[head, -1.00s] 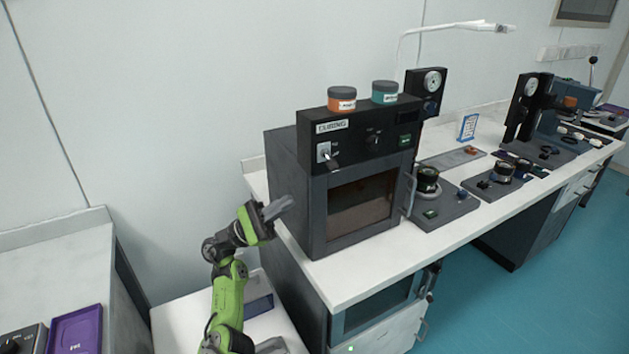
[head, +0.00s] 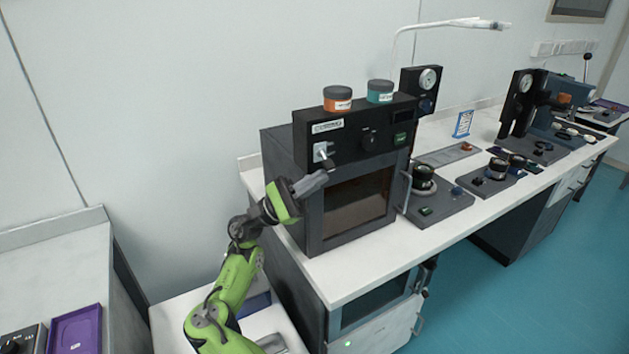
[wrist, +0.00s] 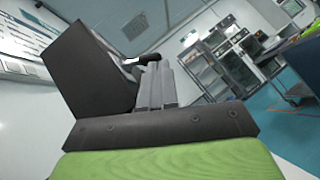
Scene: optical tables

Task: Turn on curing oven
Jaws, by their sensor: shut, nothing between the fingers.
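The curing oven (head: 315,224) is a dark grey box with a black control panel and a tinted door window (head: 356,206). A toggle lever (head: 325,157) on a light plate sits at the panel's left, its tip pointing down. A round knob (head: 369,141) and a green button (head: 400,139) sit to its right. The panel's small display (head: 402,116) is dark. My gripper (head: 324,176) is shut and empty, just below the lever in the head view; I cannot tell whether they touch. In the wrist view my gripper's fingers (wrist: 157,80) point toward the lever (wrist: 150,58).
An orange-banded jar (head: 337,100) and a teal-banded jar (head: 380,92) stand on the oven. A door handle (head: 407,190) sticks out at its right. The white bench (head: 345,281) carries optical instruments farther right. A purple tray (head: 74,330) lies at the lower left.

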